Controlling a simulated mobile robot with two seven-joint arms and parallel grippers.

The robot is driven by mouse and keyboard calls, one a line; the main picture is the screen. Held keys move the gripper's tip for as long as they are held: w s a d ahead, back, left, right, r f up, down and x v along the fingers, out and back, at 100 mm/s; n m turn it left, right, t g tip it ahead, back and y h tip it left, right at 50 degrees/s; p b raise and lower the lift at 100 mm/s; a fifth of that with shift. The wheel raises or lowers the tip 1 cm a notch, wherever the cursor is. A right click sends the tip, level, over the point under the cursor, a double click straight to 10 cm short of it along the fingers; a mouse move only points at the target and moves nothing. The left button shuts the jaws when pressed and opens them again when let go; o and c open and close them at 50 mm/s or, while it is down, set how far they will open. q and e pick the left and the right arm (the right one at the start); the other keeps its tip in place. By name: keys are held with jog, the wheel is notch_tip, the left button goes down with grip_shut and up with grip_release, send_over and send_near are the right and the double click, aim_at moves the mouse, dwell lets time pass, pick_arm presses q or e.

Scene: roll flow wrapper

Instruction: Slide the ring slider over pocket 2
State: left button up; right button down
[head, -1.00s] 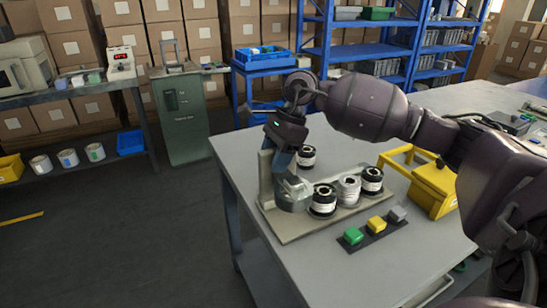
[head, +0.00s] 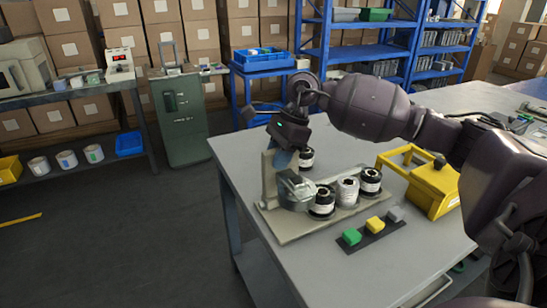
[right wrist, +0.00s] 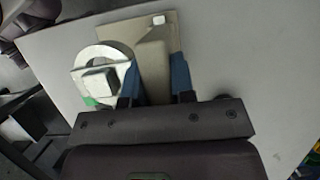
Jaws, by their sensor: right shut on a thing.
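The ring slider has a light grey ring (head: 294,190) beside a beige upright (head: 268,178), at the left end of a beige base plate (head: 290,235). The ring lies just left of the nearest black-and-white spool (head: 321,203), close against it. My right gripper (head: 283,160) reaches down over the slider. In the right wrist view, its blue fingers (right wrist: 155,88) straddle the beige upright (right wrist: 153,62) and are shut on it; the ring (right wrist: 100,62) is left of them. The pockets under the spools are hidden, so no pocket number can be read. My left gripper is out of view.
A white spool (head: 347,191) and a black-topped spool (head: 371,181) follow along the plate; another spool (head: 306,158) stands behind. In front is a strip with green (head: 351,236), yellow and grey blocks. A yellow holder (head: 435,190) stands right.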

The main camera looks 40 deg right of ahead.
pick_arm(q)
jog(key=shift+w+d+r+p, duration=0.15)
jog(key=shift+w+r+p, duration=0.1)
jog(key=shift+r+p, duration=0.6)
pick_arm(e)
jog(key=s+d, duration=0.3)
jog(key=d, duration=1.2)
jog(key=shift+s, duration=0.3)
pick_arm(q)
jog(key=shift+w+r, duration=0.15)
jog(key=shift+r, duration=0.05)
pick_arm(e)
jog(key=c, duration=1)
grip_release()
jog(key=shift+o, duration=0.2)
jog(key=shift+r, duration=0.1)
pick_arm(q)
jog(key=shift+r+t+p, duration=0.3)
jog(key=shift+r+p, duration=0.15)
jog(key=shift+p, duration=0.15)
pick_arm(e)
jog(key=v, duration=1)
jog(key=shift+d+r, duration=0.2)
jog(key=shift+r, duration=0.05)
